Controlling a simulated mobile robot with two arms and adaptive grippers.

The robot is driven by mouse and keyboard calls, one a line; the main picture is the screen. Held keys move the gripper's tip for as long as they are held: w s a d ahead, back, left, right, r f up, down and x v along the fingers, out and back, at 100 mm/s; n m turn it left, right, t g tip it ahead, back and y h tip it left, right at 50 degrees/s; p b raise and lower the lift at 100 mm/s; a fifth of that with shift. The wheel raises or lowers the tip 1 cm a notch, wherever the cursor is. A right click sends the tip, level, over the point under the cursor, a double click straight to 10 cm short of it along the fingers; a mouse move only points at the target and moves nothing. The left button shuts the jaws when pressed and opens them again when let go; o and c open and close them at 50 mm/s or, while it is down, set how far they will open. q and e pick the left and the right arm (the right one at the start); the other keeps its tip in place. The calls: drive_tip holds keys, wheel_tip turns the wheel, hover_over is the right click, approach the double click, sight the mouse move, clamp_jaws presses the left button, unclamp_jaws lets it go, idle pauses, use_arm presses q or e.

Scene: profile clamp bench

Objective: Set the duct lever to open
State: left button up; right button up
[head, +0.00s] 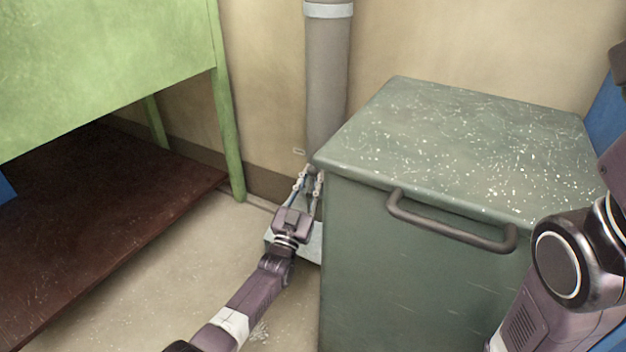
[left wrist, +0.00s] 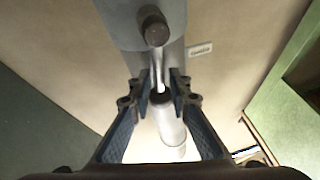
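The duct (head: 327,85) is a grey vertical pipe against the back wall; its lower part is hidden behind the chest and my gripper. In the left wrist view a dark round hub (left wrist: 155,28) sits in front of the grey duct. A thin bright lever rod (left wrist: 159,74) runs from it to a pale cylindrical grip (left wrist: 168,122). My left gripper (head: 309,178) is at the duct's lower part. My right gripper is out of view; only part of that arm shows.
A large grey-green chest (head: 420,285) with a bar handle stands close to the right of my left gripper. A green table (head: 105,60) and a dark brown low board (head: 110,225) are at left. A small label (left wrist: 200,49) is on the wall beside the duct.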

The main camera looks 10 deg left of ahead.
use_arm(q)
drive_tip(key=o, duration=0.4)
drive_tip(key=shift+r, duration=0.55)
drive_tip(key=shift+o, duration=0.2)
drive_tip(key=shift+f, duration=0.25)
drive_tip(key=shift+s+f, duration=0.2)
drive_tip(key=shift+s, duration=0.1)
drive_tip(key=v, duration=0.6)
drive_tip(key=shift+s, duration=0.4)
drive_tip(key=shift+f, duration=0.1)
drive_tip(key=shift+c, duration=0.4)
